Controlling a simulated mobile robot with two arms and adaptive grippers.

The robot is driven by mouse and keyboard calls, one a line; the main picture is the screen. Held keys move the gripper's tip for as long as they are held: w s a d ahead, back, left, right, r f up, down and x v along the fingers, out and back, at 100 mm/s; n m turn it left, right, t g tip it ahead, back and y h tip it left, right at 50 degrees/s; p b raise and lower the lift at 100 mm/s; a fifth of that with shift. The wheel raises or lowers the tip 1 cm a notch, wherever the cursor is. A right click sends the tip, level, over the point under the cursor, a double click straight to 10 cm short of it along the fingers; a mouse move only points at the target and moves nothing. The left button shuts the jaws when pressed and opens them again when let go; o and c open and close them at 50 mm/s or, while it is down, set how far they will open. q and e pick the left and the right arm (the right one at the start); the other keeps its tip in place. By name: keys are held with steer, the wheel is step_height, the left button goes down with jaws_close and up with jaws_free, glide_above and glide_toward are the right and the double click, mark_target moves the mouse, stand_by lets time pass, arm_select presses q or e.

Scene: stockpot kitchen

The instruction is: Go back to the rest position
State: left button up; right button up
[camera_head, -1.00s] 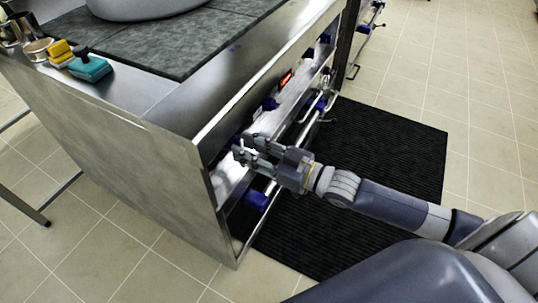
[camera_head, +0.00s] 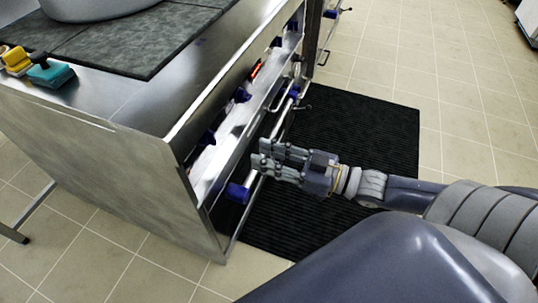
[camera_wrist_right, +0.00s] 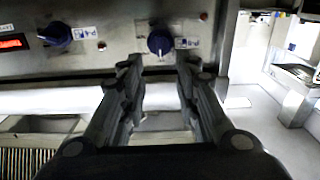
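My right gripper (camera_head: 266,158) is in front of the stove's control panel in the head view, a little off the panel and the front rail. In the right wrist view its two fingers (camera_wrist_right: 157,80) stand apart with nothing between them, so it is open. Beyond the fingertips is a blue knob (camera_wrist_right: 161,41) on the panel, apart from the fingers. Another blue knob (camera_wrist_right: 55,34) sits to its left beside a red lit display (camera_wrist_right: 12,42). My left gripper is not in view.
The steel stove (camera_head: 110,170) fills the left, with a large pot (camera_head: 95,8) on its dark top. A yellow sponge (camera_head: 16,61) and a teal one (camera_head: 50,74) lie on its edge. A front rail (camera_head: 284,115) juts out. A black mat (camera_head: 350,125) and tiled floor are clear at right.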

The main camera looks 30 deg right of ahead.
steer(key=shift+s, duration=0.1)
stand_by(0.6)
